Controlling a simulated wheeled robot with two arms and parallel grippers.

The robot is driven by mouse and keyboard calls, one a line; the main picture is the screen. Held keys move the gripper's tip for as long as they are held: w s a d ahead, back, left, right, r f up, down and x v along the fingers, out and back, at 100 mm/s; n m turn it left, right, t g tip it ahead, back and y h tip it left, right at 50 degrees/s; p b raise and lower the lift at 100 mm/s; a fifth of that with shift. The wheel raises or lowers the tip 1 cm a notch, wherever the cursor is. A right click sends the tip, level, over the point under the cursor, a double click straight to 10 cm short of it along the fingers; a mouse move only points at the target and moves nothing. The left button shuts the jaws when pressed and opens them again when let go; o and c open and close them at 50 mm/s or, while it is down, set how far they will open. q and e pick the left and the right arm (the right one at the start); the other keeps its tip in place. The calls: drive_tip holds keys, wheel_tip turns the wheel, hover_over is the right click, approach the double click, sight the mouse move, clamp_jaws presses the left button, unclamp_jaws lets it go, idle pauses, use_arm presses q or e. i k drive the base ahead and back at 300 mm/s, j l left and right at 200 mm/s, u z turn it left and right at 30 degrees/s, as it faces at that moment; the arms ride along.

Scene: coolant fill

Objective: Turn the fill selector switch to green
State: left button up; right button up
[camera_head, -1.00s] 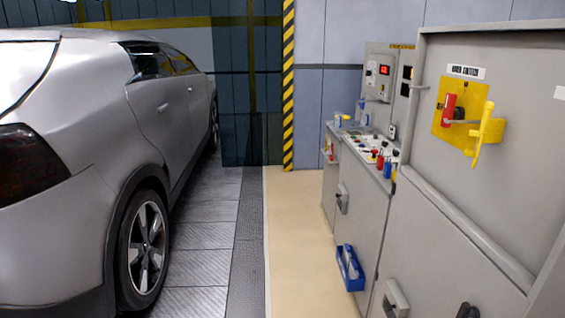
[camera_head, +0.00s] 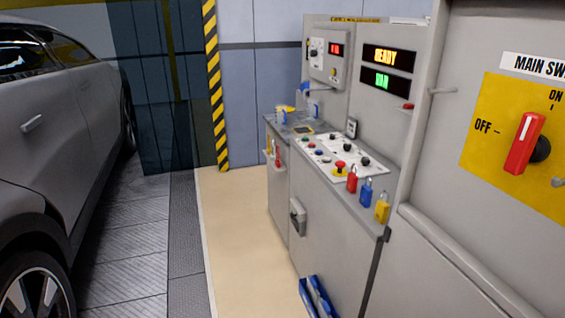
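Neither of my grippers is in view. I cannot tell for certain which control is the fill selector switch. A sloped white control panel (camera_head: 320,146) on the grey console carries several small knobs and buttons, too small to read, with a red button on yellow (camera_head: 340,167) at its near end. Behind it, a grey box (camera_head: 326,62) has a red display (camera_head: 336,49) and a small dark knob (camera_head: 315,52) on a white plate. No green mark beside a switch is readable.
A cabinet at right has a red main switch (camera_head: 523,145) on a yellow plate. Lit signs (camera_head: 388,58) stand behind the console. Red, blue and yellow padlocks (camera_head: 382,208) sit on its near edge. A silver car (camera_head: 30,165) stands left; beige floor (camera_head: 245,230) between is clear.

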sight(347, 147)
drive_tip(key=i+z, duration=0.4)
drive_tip(key=i+j+z, duration=0.1)
drive_tip(key=i+j, duration=0.45)
drive_tip(key=j, duration=0.15)
